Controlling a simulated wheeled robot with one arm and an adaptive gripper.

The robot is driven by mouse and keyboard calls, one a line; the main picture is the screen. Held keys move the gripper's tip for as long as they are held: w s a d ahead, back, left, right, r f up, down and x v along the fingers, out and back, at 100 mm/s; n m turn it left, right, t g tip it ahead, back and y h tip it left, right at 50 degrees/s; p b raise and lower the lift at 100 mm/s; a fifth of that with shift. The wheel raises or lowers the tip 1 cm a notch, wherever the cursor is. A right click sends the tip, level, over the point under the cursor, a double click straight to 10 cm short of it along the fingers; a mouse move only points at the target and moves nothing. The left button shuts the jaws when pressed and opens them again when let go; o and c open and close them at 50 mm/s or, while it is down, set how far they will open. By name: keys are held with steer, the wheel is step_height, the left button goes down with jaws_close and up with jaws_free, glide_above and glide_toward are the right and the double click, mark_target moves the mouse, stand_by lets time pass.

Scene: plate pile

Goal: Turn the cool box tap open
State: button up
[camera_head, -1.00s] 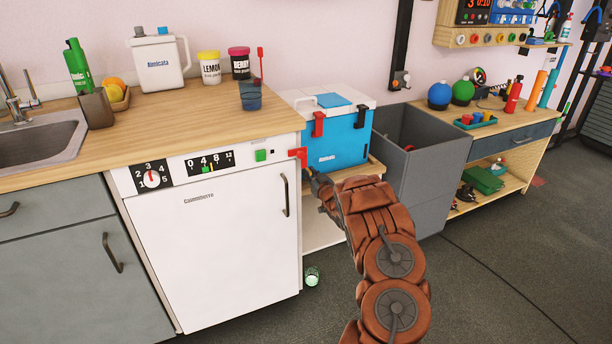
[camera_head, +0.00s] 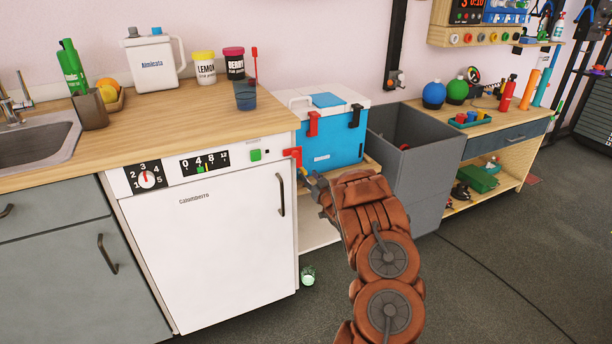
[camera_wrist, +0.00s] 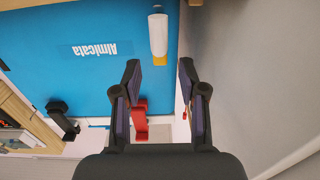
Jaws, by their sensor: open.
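The cool box (camera_head: 340,150) is blue with a white lid, a red latch and a dark latch. It stands on a low wooden shelf right of the white appliance. In the wrist view its blue front (camera_wrist: 100,75) appears upside down, with its label inverted. A white cylinder with a yellow end (camera_wrist: 158,34), which looks like the tap, sticks out near the front's edge. My gripper (camera_wrist: 158,68) is open and empty, its fingers apart just short of that cylinder. In the head view the tap cannot be made out clearly beside my gripper.
A red L-shaped piece (camera_head: 293,154) projects at the white appliance's (camera_head: 225,240) upper right corner, close to my gripper. A grey open bin (camera_head: 418,185) stands right of the cool box. Floor at the right is free.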

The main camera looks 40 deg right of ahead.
steer(key=v, duration=0.8)
steer(key=shift+s, duration=0.15)
steer(key=shift+a, duration=0.1)
steer(key=shift+a, duration=0.1)
stand_by(0.3)
